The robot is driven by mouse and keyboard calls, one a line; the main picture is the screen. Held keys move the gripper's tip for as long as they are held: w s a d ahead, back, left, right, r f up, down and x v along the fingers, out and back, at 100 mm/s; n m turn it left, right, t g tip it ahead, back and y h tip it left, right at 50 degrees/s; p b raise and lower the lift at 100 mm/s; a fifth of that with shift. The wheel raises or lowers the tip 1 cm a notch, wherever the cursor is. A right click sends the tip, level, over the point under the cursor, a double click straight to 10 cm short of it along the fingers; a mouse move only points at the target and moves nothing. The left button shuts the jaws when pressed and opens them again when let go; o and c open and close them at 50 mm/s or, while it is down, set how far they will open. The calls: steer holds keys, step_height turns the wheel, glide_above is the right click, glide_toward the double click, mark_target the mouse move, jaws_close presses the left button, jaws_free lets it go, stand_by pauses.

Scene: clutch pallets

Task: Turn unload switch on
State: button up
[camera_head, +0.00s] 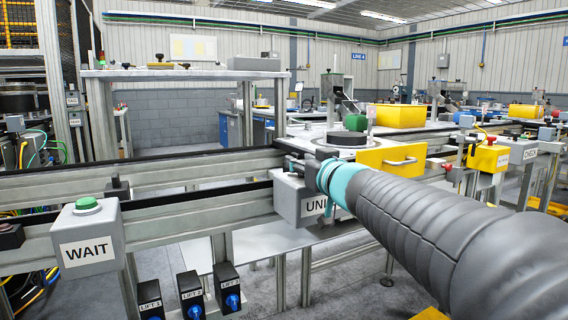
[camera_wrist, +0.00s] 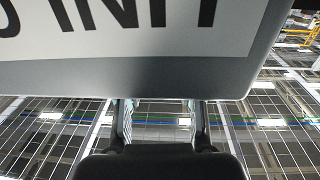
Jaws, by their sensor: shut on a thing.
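The unload switch box (camera_head: 297,203) is grey, with a white label reading "UNI" before my arm cuts it off. It is mounted on the front rail in the middle of the head view. In the wrist view the box (camera_wrist: 150,75) fills the top, with part of its label showing. My gripper (camera_wrist: 163,108) has its two fingers reaching up to the box's edge, where their tips pass out of sight. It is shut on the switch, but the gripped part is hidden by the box. In the head view my wrist covers the spot.
A grey WAIT box (camera_head: 88,239) with a green button stands at the left on the same rail. Several black lift switches with blue knobs hang below it. The conveyor rails run across behind the boxes.

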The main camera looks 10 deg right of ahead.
steer(key=shift+f+m+h+b, duration=0.15)
steer(key=shift+m+h+b, duration=0.35)
steer(key=shift+h+b, duration=0.3)
steer(key=shift+w+m+t+h+b, duration=0.1)
steer(key=shift+m+t+h+b, duration=0.2)
steer(key=shift+m+h+b, duration=0.6)
steer(key=o, duration=1.1)
steer(key=shift+o, duration=0.2)
steer(key=s, duration=1.2)
steer(key=shift+d, duration=0.25)
